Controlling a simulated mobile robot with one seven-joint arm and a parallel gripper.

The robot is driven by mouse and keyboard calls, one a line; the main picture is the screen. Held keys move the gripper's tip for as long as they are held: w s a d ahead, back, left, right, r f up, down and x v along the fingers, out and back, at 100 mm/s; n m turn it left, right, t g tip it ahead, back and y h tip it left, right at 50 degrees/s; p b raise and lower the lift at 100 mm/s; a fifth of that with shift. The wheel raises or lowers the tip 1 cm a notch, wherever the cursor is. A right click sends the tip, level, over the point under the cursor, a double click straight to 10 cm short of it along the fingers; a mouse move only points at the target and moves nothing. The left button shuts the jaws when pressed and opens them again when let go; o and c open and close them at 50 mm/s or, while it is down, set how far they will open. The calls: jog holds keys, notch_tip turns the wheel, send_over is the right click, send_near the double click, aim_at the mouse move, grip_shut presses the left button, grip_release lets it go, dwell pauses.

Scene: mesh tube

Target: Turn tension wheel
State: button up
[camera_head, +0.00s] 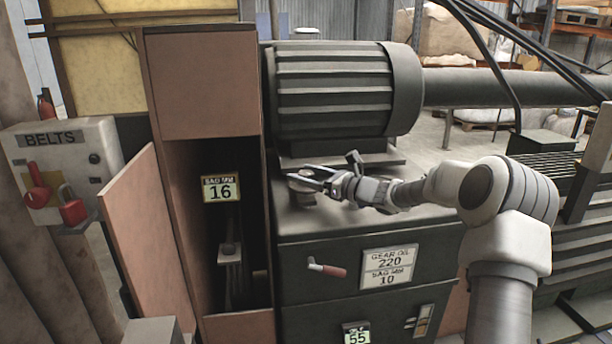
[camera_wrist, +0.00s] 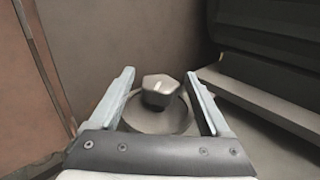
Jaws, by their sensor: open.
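The tension wheel appears to be a grey faceted knob (camera_wrist: 160,90) with a light mark on top, set on a round base, in the middle of the wrist view. It sits on top of the machine cabinet (camera_head: 340,215), below the ribbed motor. My gripper (camera_wrist: 160,76) is open, with one pale finger on each side of the knob and a visible gap on both sides. In the head view my gripper (camera_head: 305,178) reaches in from the right over a round part on the cabinet top and partly hides it.
The ribbed motor (camera_head: 335,90) stands close behind my gripper. An open brown belt housing (camera_head: 205,90) with its door (camera_head: 150,240) swung out is at the left. A BELTS switch box (camera_head: 65,165) with a red padlock hangs far left. A red-handled lever (camera_head: 328,268) sticks out from the cabinet front.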

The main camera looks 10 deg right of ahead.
jog(key=shift+c, duration=0.2)
grip_shut()
